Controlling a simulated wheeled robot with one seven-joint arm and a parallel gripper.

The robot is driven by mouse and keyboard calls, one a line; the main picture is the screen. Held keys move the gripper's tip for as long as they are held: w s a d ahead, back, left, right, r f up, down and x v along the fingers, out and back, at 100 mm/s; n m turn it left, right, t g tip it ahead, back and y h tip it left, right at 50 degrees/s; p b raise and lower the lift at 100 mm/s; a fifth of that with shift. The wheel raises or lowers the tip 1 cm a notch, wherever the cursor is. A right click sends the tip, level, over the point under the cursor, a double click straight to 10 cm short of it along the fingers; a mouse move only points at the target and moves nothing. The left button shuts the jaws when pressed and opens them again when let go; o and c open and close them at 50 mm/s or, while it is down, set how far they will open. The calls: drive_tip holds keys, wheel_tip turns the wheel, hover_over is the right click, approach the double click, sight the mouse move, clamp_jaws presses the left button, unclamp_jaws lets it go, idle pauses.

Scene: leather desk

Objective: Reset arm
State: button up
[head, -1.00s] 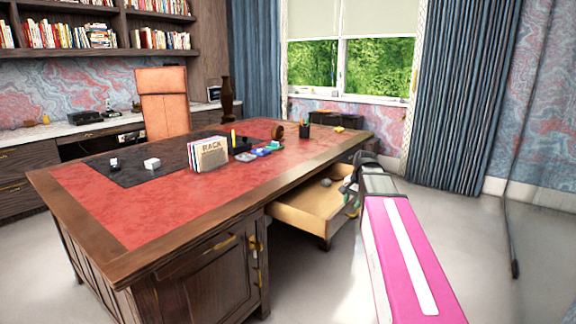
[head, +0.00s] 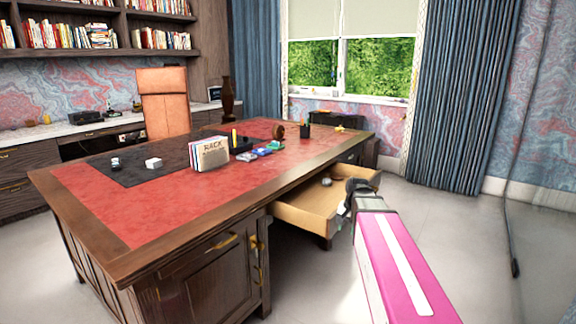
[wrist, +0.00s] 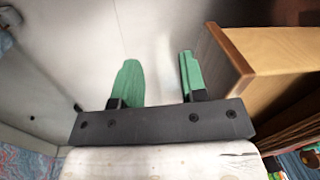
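My arm's pink-and-white link (head: 400,262) reaches up from the lower right of the head view. Its dark end sits in front of the open desk drawer's right end and hides part of it. In the wrist view my gripper (wrist: 158,66) has its two green fingers spread, with bare floor between them and nothing held. The wooden drawer (wrist: 270,50) is right of the fingers with a small gap in the picture. In the head view the drawer (head: 300,208) is pulled out from the desk and holds a small grey round object (head: 327,181).
The large desk (head: 150,215) with a red leather top fills the left and middle. A book rack (head: 210,154), a pen cup (head: 305,132) and small items stand on it. An orange chair (head: 163,100) is behind it. The floor (head: 460,230) at right is clear.

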drive_tip(key=s+a+f+n, duration=0.1)
drive_tip(key=s+f+n, duration=0.1)
drive_tip(key=s+f, duration=0.4)
drive_tip(key=s+a+f+n+g+h, duration=0.1)
drive_tip(key=s+a+f+n, duration=0.1)
drive_tip(key=s+f, duration=0.5)
drive_tip(key=shift+a+f+n, duration=0.25)
drive_tip(key=shift+f+n, duration=0.25)
drive_tip(key=shift+f, duration=0.45)
